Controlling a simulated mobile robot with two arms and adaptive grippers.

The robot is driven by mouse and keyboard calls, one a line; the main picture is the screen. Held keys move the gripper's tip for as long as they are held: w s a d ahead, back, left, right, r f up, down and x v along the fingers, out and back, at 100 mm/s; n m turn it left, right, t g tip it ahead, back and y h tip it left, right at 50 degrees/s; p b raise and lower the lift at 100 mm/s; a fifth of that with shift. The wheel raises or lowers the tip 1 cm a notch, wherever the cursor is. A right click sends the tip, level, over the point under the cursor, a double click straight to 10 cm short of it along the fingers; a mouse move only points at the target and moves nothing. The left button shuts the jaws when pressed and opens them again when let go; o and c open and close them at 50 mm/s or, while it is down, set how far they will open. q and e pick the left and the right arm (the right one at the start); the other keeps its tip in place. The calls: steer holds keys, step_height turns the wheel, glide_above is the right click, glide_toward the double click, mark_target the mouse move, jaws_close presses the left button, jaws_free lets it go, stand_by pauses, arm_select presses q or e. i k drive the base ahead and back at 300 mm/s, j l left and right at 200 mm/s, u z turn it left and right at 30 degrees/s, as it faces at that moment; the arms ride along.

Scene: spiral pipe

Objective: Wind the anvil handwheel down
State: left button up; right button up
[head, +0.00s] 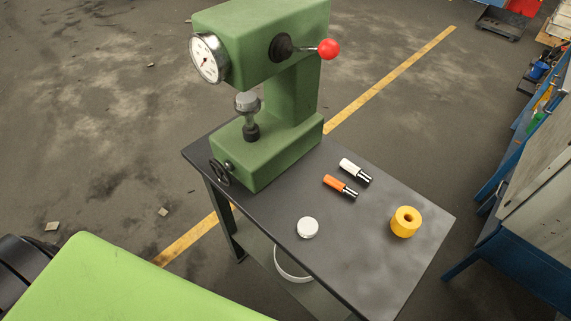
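The green press-like tester (290,95) stands at the far left end of the dark table. A small black handwheel (219,173) sits on the front left face of its base, near the table edge. The grey round anvil (246,101) sits upright on a short spindle (251,130) above the base, under the overhanging head. I cannot tell whether anything touches the anvil from above. A white dial gauge (207,58) faces left on the head. A lever with a red ball (329,49) sticks out on its right side. Neither of my grippers is in view.
On the table (350,250) lie a white-handled piece (352,169), an orange-handled piece (338,186), a white disc (307,228) and a yellow ring-shaped block (405,222). A blue-framed bench (510,180) stands at the right. The floor left of the tester is mostly clear.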

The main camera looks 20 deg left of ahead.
mark_target(221, 171)
steer(key=j+z, duration=0.3)
steer(key=z, duration=0.15)
steer(key=j+z, duration=0.3)
steer(key=z, duration=0.2)
steer(key=k+j+z, duration=0.1)
steer(key=j+z, duration=0.15)
steer(key=z, duration=0.2)
steer(key=k+j+z, duration=0.15)
steer(key=z, duration=0.3)
steer(key=k+j+z, duration=0.15)
steer(key=z, duration=0.35)
steer(key=j, duration=0.1)
